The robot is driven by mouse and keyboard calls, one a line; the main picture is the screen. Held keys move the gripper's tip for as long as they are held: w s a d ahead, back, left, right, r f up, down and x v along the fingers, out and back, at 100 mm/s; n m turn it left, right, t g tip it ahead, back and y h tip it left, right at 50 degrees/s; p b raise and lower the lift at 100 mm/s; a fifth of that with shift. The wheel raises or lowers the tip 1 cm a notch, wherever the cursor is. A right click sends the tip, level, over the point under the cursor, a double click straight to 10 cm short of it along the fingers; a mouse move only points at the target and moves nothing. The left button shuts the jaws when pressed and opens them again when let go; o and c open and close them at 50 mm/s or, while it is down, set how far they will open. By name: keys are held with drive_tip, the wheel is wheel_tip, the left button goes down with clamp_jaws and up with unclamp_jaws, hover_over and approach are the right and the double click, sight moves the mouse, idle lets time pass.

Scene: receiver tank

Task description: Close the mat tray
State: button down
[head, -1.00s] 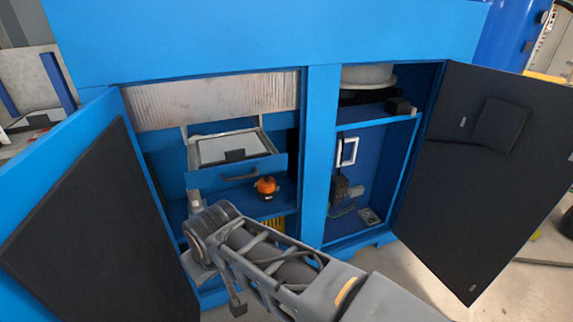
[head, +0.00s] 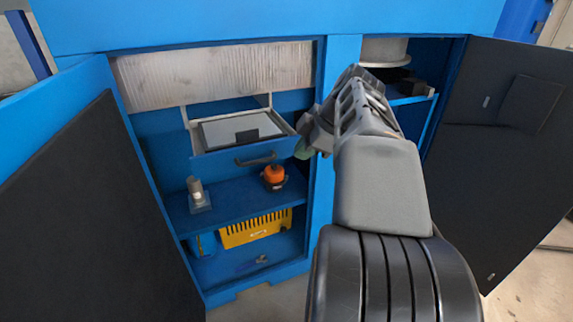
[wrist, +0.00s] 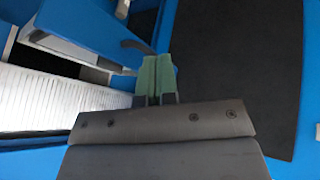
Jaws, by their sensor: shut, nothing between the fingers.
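The mat tray (head: 226,160) is a blue drawer with a dark handle (head: 256,160) on its front. It sits pulled out in the upper part of the left cabinet bay, and its inside with a flat pale mat shows from above. My gripper (head: 303,150) is just right of the tray's front in the head view, its tips partly hidden by my wrist. In the wrist view, its green fingers (wrist: 157,78) are together and empty. The tray (wrist: 75,38) and its handle (wrist: 137,46) show there at the upper left. I cannot tell whether the fingers touch the tray.
A blue post (head: 335,95) divides the two bays. Black-lined doors stand open at left (head: 85,215) and right (head: 510,130). Below the tray, a shelf (head: 235,203) holds an orange-topped part (head: 274,176) and a metal fitting (head: 198,196). A pleated pale panel (head: 215,75) is above.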

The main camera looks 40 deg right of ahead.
sight(286, 155)
drive_tip(key=shift+w+d+f+n+t+p, duration=0.15)
drive_tip(key=shift+w+d+f+n+p, duration=0.2)
drive_tip(key=shift+w+f, duration=0.95)
drive_tip(key=shift+w+d+f+n+t+p, duration=0.15)
drive_tip(key=shift+w+f+n, duration=0.3)
drive_tip(key=shift+w+f, duration=0.85)
drive_tip(key=shift+w+d+f+n+t+p, duration=0.15)
drive_tip(key=shift+w+f+n+p, duration=0.45)
drive_tip(key=shift+w, duration=1.15)
drive_tip(key=shift+f, duration=0.2)
drive_tip(key=shift+w+b, duration=0.1)
drive_tip(key=shift+b, duration=0.2)
